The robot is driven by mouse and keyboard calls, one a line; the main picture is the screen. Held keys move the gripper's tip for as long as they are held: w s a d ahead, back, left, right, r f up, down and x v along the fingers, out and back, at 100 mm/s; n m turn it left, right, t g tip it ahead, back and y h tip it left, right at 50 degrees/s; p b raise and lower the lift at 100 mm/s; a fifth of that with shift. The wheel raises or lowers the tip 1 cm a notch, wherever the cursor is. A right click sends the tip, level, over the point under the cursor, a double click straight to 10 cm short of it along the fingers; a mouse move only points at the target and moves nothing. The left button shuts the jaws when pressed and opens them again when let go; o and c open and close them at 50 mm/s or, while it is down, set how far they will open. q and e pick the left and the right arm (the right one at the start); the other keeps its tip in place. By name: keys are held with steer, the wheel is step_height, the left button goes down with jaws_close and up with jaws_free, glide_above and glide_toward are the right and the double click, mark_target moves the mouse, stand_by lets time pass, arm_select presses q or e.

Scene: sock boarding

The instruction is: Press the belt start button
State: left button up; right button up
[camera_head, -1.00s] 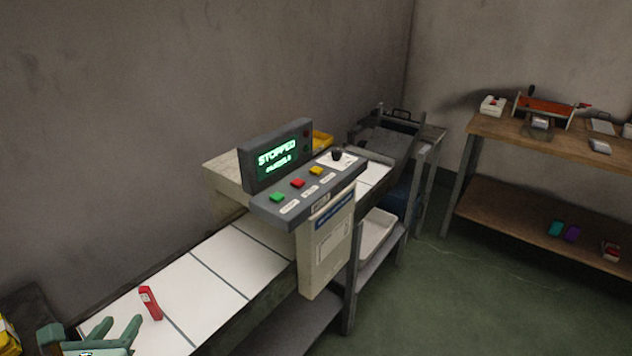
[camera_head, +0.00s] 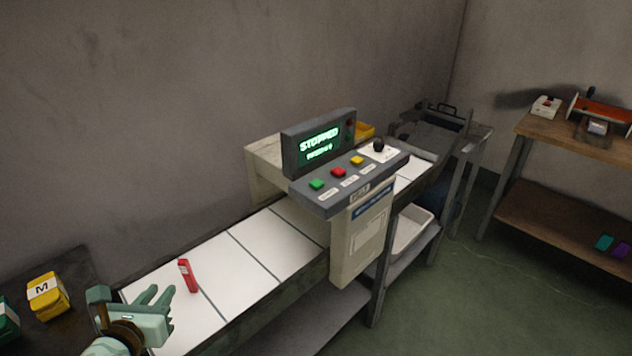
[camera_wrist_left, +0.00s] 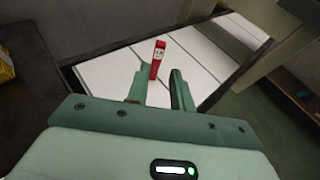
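A grey control panel (camera_head: 330,196) stands over the belt and carries a green button (camera_head: 317,184), a red button (camera_head: 338,172) and a yellow button (camera_head: 357,161). The screen (camera_head: 319,144) above them reads STOPPED. My left gripper (camera_head: 163,303) is open and empty over the near left end of the white belt (camera_head: 238,277), well left of and below the panel. In the left wrist view its two fingers (camera_wrist_left: 161,90) are apart. My right gripper is not in view.
A yellow block marked M (camera_head: 47,296) sits on a dark surface at left. A white tray (camera_head: 410,232) is below the panel. A wooden bench (camera_head: 575,140) stands at right.

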arm_select(q)
jaws_close()
stand_by(1.4)
